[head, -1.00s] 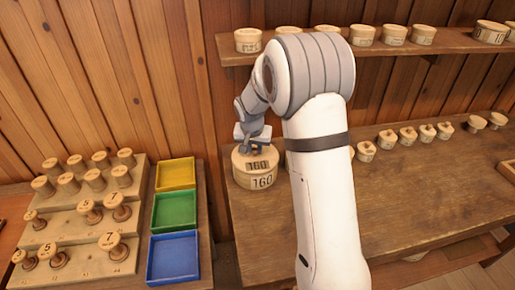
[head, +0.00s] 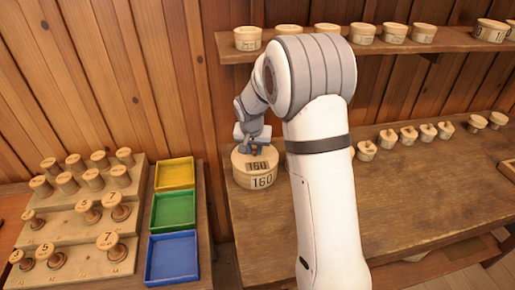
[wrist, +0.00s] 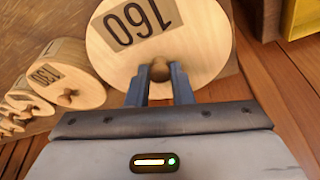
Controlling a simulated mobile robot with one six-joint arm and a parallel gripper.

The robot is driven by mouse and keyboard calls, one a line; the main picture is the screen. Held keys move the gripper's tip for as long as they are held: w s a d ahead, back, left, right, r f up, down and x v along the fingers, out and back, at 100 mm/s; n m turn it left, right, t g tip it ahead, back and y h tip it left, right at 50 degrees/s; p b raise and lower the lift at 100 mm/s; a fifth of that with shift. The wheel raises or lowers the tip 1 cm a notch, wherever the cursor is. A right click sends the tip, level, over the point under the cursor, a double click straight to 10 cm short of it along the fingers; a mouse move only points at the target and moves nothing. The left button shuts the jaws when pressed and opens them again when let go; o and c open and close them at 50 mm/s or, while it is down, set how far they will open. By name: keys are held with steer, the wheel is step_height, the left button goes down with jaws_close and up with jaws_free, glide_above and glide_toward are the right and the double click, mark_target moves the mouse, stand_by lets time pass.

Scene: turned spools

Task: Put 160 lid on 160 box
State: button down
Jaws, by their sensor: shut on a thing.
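The 160 lid (head: 257,165) is a round pale wooden disc with a dark knob and a 160 label. It sits on top of the 160 box (head: 262,182), a round wooden box at the left end of the workbench. In the wrist view the lid (wrist: 190,50) fills the top middle, its label upside down. My gripper (wrist: 160,74) is shut on the lid's knob, one finger on each side. In the head view my gripper (head: 249,146) is right above the lid. The wrist view hides the box behind the lid.
Several smaller lidded boxes stand along the workbench (head: 330,225), one labelled 130 (wrist: 68,75) closest. A shelf (head: 375,48) with more boxes runs above. At left are yellow (head: 175,173), green (head: 174,210) and blue (head: 172,258) trays and a stepped rack of spools (head: 75,232).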

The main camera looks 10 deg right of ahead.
mark_target(255, 151)
steer(key=c, duration=1.2)
jaws_free()
steer(key=shift+o, duration=0.2)
steer(key=o, duration=0.4)
steer(key=shift+c, duration=0.2)
steer(key=shift+r, duration=0.3)
steer(key=shift+r, duration=0.4)
steer(key=shift+r+p, duration=0.2)
steer(key=shift+p, duration=0.15)
steer(key=shift+r+p, duration=1.65)
steer(key=shift+r, duration=1.7)
